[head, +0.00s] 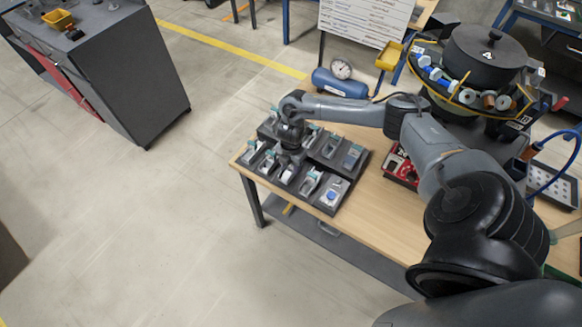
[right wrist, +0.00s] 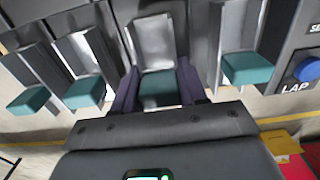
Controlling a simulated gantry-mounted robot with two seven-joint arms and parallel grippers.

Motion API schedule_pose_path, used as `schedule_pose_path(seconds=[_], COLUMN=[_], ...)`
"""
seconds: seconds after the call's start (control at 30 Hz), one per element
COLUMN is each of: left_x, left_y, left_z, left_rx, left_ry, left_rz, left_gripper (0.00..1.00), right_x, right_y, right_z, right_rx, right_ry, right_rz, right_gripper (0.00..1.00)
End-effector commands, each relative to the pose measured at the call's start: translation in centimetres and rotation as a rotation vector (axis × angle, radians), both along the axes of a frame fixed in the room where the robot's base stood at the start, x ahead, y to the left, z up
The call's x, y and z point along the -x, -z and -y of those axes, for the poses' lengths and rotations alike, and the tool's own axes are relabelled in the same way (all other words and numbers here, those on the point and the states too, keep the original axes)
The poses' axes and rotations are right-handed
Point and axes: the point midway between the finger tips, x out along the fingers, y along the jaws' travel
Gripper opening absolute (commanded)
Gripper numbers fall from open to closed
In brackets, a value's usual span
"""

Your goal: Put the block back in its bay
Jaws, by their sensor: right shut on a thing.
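A dark rack (head: 356,180) with several bays stands at the table's left end in the head view. My right gripper (head: 285,153) is low over its left part; its fingertips are hard to make out there. In the right wrist view my right gripper (right wrist: 157,86) has its two dark purple fingers on either side of a teal block (right wrist: 157,92), shut on it. The block is at the near end of a grey bay (right wrist: 153,42). I cannot tell whether it is fully seated. My left gripper is not in view.
Similar teal blocks sit in neighbouring bays, left (right wrist: 85,92) and right (right wrist: 248,68) of my fingers. A blue button (right wrist: 307,68) marked LAP is at the far right. A bowl feeder (head: 485,55) and a red tray (head: 400,168) stand right of the rack.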

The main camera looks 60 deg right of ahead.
Motion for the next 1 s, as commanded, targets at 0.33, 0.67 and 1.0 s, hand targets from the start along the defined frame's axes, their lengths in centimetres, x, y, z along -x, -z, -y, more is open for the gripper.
schedule_pose_path(seconds=[0.33,0.67,1.0], left_x=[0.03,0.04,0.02], left_y=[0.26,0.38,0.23], left_z=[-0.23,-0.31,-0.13], left_rx=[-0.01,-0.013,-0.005], left_ry=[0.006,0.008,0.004], left_rz=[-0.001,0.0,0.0], left_gripper=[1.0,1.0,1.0], right_x=[-0.07,-0.02,-0.04], right_y=[1.18,1.48,1.24], right_z=[0.03,0.01,0.02], right_rx=[0.0,0.0,0.0], right_ry=[0.0,0.0,-0.001], right_rz=[0.002,0.001,0.002], right_gripper=[0.0,0.67,0.68])
